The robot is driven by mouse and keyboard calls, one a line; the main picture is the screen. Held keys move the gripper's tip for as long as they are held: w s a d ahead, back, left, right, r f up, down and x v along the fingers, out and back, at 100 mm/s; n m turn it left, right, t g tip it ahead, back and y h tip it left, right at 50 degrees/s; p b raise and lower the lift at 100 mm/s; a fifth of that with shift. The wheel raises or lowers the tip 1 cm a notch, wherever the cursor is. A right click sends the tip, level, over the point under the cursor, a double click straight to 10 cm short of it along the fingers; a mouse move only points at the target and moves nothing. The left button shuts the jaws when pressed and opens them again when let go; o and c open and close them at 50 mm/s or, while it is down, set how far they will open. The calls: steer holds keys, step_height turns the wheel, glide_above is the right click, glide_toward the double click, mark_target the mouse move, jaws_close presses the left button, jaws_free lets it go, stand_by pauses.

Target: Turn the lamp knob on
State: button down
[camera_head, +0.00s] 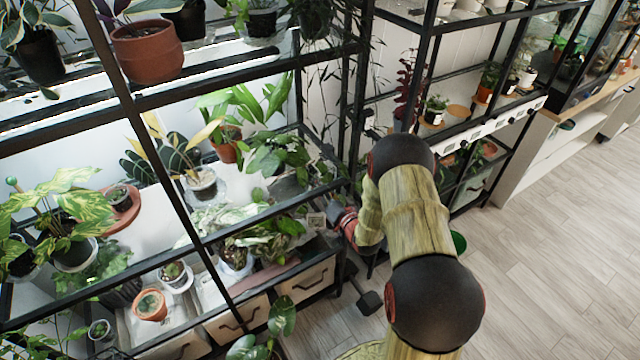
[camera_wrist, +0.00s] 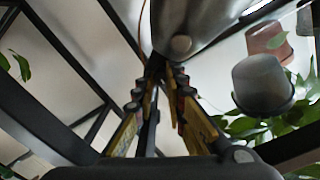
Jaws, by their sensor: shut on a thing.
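A smooth grey metal body (camera_wrist: 205,18), which looks like the lamp, fills the top middle of the wrist view. A small round grey button-like part (camera_wrist: 180,45) shows on its lower side. My gripper (camera_wrist: 160,78) points up at it from below, its yellow-and-black fingers drawn together at the tips. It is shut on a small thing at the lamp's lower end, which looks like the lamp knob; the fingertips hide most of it. In the head view my red-and-dark wrist is beside the shelf, and my arm hides the fingertips and knob. I cannot tell the knob's turn.
Black-framed shelves hold many potted plants, with a terracotta pot (camera_head: 148,50) at the upper left. A grey pot (camera_wrist: 263,84) and leaves are close on the right in the wrist view. Drawers (camera_head: 305,281) sit below the shelf. The wooden floor (camera_head: 560,240) at right is clear.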

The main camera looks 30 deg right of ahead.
steer(key=m+p, duration=0.2)
steer(key=m, duration=0.7)
steer(key=shift+m, duration=0.3)
steer(key=shift+d, duration=0.1)
stand_by(0.4)
steer(key=c, duration=2.1)
jaws_free()
steer(key=shift+s, duration=0.1)
steer(key=s, duration=1.2)
steer(key=shift+d+r, duration=0.15)
steer(key=shift+d, duration=0.05)
